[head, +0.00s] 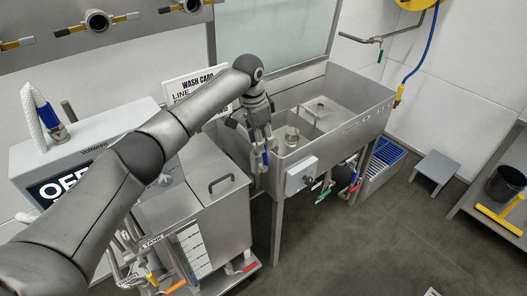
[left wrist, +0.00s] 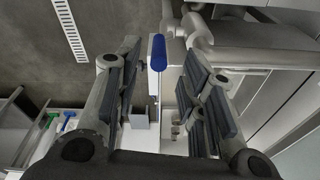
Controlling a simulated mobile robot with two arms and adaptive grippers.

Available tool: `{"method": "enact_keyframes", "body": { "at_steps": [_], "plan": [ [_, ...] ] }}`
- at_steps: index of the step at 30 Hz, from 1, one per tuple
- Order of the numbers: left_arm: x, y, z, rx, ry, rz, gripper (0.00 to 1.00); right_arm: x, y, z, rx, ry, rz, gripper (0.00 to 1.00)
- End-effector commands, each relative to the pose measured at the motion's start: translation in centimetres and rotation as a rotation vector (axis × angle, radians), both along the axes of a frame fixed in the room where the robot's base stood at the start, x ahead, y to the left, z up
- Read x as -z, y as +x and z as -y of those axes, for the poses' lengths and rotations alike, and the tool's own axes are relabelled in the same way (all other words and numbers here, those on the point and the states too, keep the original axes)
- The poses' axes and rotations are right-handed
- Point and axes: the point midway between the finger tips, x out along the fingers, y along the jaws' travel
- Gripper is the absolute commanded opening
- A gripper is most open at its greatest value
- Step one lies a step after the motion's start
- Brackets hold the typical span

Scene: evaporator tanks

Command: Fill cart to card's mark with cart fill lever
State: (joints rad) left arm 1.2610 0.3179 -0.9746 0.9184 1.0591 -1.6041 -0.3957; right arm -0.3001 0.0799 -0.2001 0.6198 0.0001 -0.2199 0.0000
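My left gripper (head: 260,135) points down at the left end of the steel sink. In the left wrist view its fingers (left wrist: 160,85) are apart, with a blue-tipped lever (left wrist: 158,52) showing between them; I cannot tell whether they touch it. In the head view the blue lever (head: 265,158) is just below the fingertips. The wash card (head: 184,92) is on the wall behind my arm, its text partly hidden. A lidded steel tank (head: 218,212), perhaps the cart, stands left of the sink with a pale marked strip (head: 192,250) on its front. My right gripper is out of view.
The steel sink (head: 345,100) has green and red levers below its front. A control box (head: 75,165) reading OFF stands at left, partly behind my arm. A grey stool (head: 437,167) and a black bucket (head: 504,183) are at right. The middle floor is clear.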

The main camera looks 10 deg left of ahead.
Motion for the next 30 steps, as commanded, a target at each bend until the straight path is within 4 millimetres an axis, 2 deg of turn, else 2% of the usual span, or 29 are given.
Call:
{"method": "enact_keyframes", "body": {
  "at_steps": [3, 9, 30],
  "plan": [
    [-1.8, -0.2, -0.1, 0.002, 0.000, 0.002, 0.37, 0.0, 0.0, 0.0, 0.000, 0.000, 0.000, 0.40],
    [-3.1, -0.4, -0.2, 0.002, 0.000, 0.000, 0.37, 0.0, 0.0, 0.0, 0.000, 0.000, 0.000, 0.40],
    [-3.2, -0.4, -0.2, 0.002, 0.000, -0.001, 0.37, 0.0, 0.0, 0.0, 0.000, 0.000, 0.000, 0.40]
  ]
}}
